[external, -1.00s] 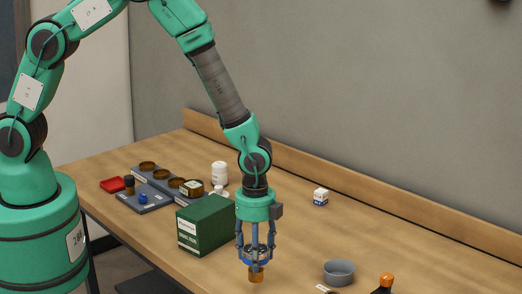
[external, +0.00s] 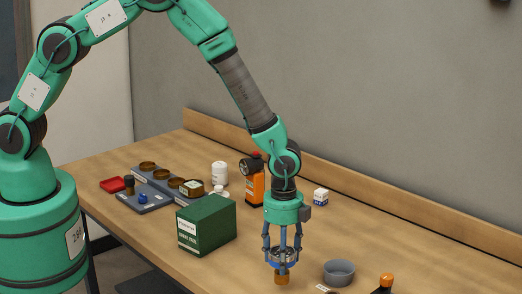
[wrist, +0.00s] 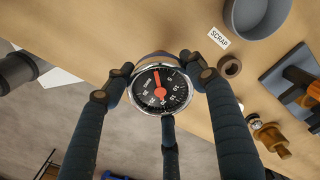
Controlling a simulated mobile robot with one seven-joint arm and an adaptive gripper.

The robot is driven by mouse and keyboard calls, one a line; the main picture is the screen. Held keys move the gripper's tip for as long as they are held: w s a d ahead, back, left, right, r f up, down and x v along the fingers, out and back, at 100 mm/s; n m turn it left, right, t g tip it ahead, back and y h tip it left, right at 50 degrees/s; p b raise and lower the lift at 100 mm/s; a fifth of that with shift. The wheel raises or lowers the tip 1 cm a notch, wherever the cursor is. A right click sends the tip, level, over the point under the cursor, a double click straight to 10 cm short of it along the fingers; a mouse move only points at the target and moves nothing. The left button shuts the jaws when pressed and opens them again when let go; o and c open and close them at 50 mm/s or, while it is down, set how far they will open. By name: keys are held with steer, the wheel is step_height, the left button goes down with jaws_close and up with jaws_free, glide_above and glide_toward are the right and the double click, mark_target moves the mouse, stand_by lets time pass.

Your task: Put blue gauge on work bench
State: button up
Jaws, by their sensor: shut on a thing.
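The gauge (wrist: 160,90) has a round black dial, a red needle and a metal rim in the wrist view. It sits between the fingers of my gripper (wrist: 160,76), which is shut on it. In the external view, my gripper (external: 281,260) points down over the front part of the wooden work bench (external: 380,225). A blue ring of the gauge (external: 281,265) shows between the fingers, with a brass-brown part below it. I cannot tell whether that lower part touches the bench.
A grey bowl (external: 339,273) stands close right, beside a SCRAP label (wrist: 219,38). A small white-blue box (external: 321,197) lies further back.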

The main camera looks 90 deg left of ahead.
steer(key=shift+f+p, duration=0.3)
steer(key=shift+f, duration=1.35)
steer(key=shift+f, duration=0.1)
steer(key=o, duration=1.6)
steer(key=shift+r+b, duration=0.7)
steer(key=shift+r, duration=5.4)
